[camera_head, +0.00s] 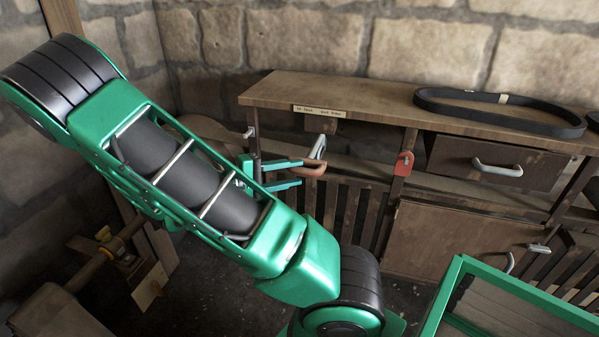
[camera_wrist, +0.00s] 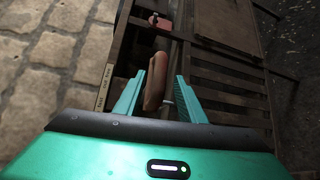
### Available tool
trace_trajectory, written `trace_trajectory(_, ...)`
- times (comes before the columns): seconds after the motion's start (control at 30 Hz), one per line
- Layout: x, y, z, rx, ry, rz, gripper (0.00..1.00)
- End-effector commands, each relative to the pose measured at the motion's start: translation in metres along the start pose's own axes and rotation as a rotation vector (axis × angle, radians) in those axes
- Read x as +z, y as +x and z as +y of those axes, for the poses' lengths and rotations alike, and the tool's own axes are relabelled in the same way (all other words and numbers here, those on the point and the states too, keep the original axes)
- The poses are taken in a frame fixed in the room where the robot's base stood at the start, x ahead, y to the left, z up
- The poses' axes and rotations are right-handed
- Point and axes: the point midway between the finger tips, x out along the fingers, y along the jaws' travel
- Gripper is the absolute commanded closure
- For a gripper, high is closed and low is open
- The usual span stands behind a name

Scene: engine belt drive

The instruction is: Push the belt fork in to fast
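The belt fork's brown handle (camera_head: 314,170) stands out from the front of the wooden bench, below a small lettered label (camera_head: 319,110). A pale metal bar (camera_head: 318,147) rises beside the handle. My gripper (camera_head: 299,173) has its teal fingers apart, reaching toward the handle from the left in the head view. In the wrist view, the handle (camera_wrist: 155,80) lies between the two fingers of my gripper (camera_wrist: 160,76). A gap shows between the handle and the right finger; contact on the left is unclear. Most of the fork's mechanism is hidden.
A black belt (camera_head: 500,110) lies on the bench top (camera_head: 370,95). A red fitting (camera_head: 403,163) sits on a post to the right of the handle. A drawer (camera_head: 490,162) and slatted panels fill the bench front. A stone wall stands behind.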

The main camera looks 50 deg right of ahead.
Motion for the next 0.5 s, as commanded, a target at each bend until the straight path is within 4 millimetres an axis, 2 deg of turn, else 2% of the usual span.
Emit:
trace_trajectory(0.03,0.001,0.009,0.000,0.000,0.000,-0.004,0.64)
trace_trajectory(0.2,0.000,0.028,0.000,0.000,0.000,-0.002,0.64)
trace_trajectory(0.5,0.000,0.036,0.000,-0.001,0.000,0.001,0.64)
